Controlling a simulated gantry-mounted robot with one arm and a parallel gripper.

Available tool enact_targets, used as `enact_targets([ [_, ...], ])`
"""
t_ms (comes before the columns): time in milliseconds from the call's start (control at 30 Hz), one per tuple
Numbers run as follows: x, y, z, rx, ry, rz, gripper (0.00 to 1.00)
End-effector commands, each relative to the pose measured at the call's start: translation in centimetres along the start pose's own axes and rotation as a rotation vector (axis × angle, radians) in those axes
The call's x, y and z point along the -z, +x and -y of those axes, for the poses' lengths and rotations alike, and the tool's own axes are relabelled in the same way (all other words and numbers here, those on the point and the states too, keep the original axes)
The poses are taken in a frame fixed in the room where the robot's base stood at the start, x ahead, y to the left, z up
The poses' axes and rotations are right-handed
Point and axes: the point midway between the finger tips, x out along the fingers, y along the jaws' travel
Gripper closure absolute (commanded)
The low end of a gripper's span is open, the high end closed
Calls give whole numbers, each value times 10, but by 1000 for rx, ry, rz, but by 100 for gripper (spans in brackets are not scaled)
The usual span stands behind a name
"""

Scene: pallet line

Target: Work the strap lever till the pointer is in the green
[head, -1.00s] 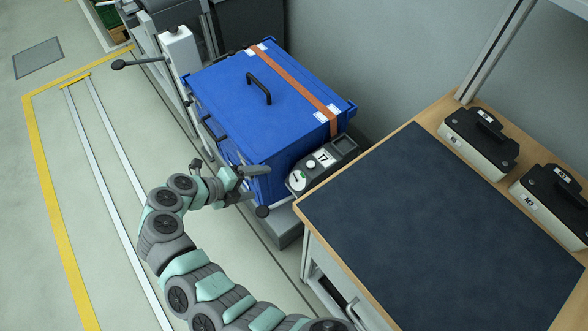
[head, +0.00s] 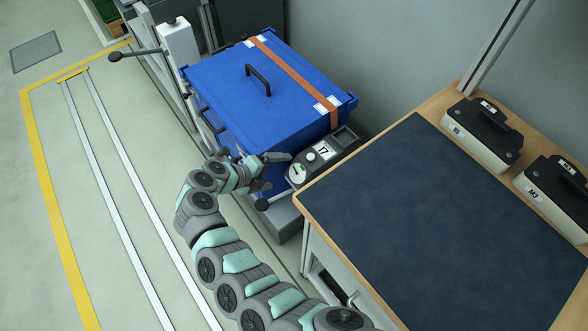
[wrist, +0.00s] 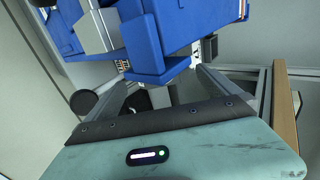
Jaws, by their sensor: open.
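A grey strap unit (head: 345,148) marked 17 stands against the near right corner of the blue crate (head: 225,100). Its round dial (head: 297,173) shows some green, but the pointer is too small to read. A short lever with a black ball knob (head: 262,204) sticks out to the left, low by the unit. My gripper (head: 274,172) is open and empty just above and beyond this knob, close to the crate's near side. In the wrist view, a dark round knob (wrist: 83,102) shows left of my open gripper (wrist: 160,95).
An orange strap (head: 290,70) crosses the crate lid beside a black handle (head: 257,80). A longer lever with a black knob (head: 115,57) reaches left from a white post (head: 180,45). A workbench with a dark mat (head: 430,220) stands close on the right.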

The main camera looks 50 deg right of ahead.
Motion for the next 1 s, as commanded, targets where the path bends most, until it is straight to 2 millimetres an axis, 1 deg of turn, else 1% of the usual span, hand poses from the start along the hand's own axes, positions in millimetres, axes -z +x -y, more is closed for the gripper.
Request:
enact_targets([
  [367, 0, -1, 0, 1, 0, 1, 0],
  [467, -1, -5, 1, 1, 0, 2, 0],
  [567, -1, -18, 1, 1, 0, 4, 0],
  [800, -1, -64, 2, 1, 1, 3, 0],
  [900, -1, -81, 1, 0, 0, 4, 0],
  [1000, -1, -93, 0, 0, -1, 3, 0],
])
